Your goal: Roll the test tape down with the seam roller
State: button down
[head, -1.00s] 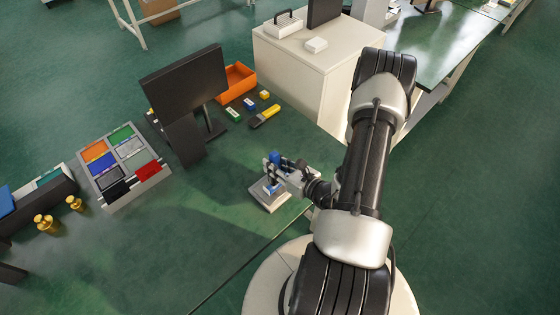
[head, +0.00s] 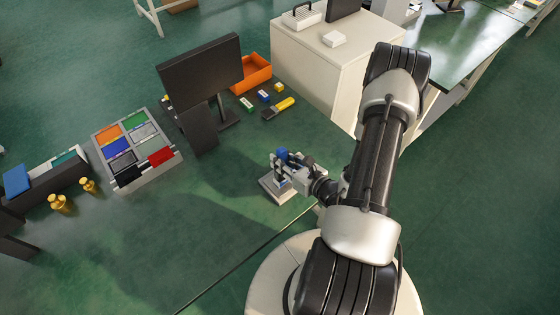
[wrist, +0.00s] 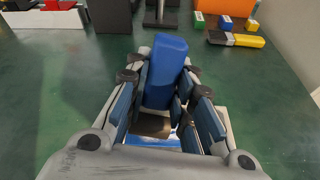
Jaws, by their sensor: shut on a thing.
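The seam roller (wrist: 165,70) shows as a thick blue handle, leaning slightly, between my fingers in the wrist view. My gripper (wrist: 160,82) is shut on it, with dark blue pads on both sides. In the head view my gripper (head: 287,165) is over a pale square plate (head: 270,191) near the table's front edge, and the blue handle (head: 282,155) sticks up from it. A brownish part lies under the handle in the wrist view. A pale surface with a blue band shows below it. I cannot tell the tape clearly, or whether the roller touches it.
A black monitor (head: 200,75) stands behind. An orange bin (head: 248,75) and a yellow-and-black tool (head: 278,108) are beyond it. A grey tray (head: 160,170) of coloured compartments and brass weights (head: 60,203) are at left. The green table around the plate is mostly clear.

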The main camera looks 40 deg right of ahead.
jog(key=shift+w+d, duration=0.2)
jog(key=shift+d, duration=1.95)
jog(key=shift+w+d, duration=0.15)
jog(key=shift+d, duration=1.95)
jog(key=shift+r, duration=0.1)
jog(key=shift+r+p, duration=1.85)
jog(key=shift+r, duration=1.05)
notch_tip(320, 180, up, 3)
jog(key=shift+p, duration=1)
